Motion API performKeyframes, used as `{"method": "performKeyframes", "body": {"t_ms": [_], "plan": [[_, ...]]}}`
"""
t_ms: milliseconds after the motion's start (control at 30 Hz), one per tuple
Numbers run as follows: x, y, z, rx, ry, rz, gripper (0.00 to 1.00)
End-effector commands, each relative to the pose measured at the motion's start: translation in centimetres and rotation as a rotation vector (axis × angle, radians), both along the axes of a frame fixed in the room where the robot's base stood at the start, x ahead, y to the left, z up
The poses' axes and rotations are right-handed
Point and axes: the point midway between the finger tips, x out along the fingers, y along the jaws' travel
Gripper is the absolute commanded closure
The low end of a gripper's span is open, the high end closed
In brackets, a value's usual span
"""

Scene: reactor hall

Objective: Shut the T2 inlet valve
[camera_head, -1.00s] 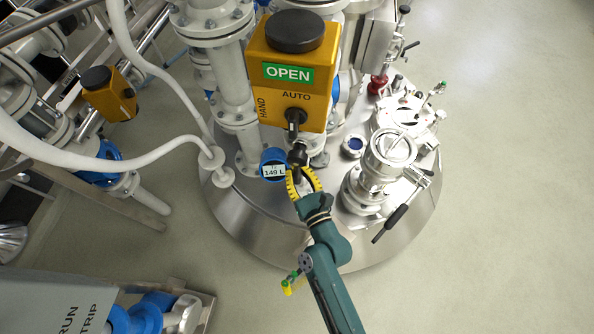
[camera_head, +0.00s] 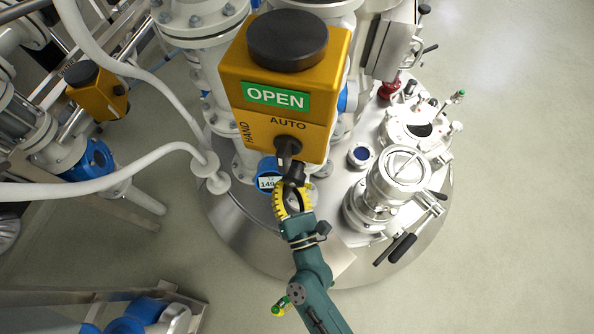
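The orange valve actuator (camera_head: 285,85) has a black round cap (camera_head: 287,40) and a green sign reading OPEN (camera_head: 276,96). Its lower face is marked HAND and AUTO. A black selector knob (camera_head: 288,148) sits on that face near AUTO. A black handle-like piece (camera_head: 294,173) shows just below the knob. My gripper (camera_head: 292,192), with yellow fingers, is right below this piece. The fingers are apart, with something dark between them; I cannot tell whether they touch it. No T2 label is readable on the actuator.
A blue gauge (camera_head: 268,170) with a partly covered reading sits left of my gripper. A silver vessel lid (camera_head: 240,225) carries a round sight port (camera_head: 400,170) and a black-handled lever (camera_head: 402,248) at right. Another orange actuator (camera_head: 97,90) stands at left. Floor at right is clear.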

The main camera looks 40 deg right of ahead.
Motion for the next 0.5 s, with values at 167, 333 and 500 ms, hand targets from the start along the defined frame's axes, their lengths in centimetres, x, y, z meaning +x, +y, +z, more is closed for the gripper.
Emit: {"method": "performKeyframes", "body": {"t_ms": [167,333,500], "plan": [[0.18,0.68,0.49,0.016,-0.032,0.009,1.00],[0.20,0.69,0.54,0.014,-0.030,0.009,1.00],[0.21,0.71,0.62,0.011,-0.030,0.010,1.00]]}}
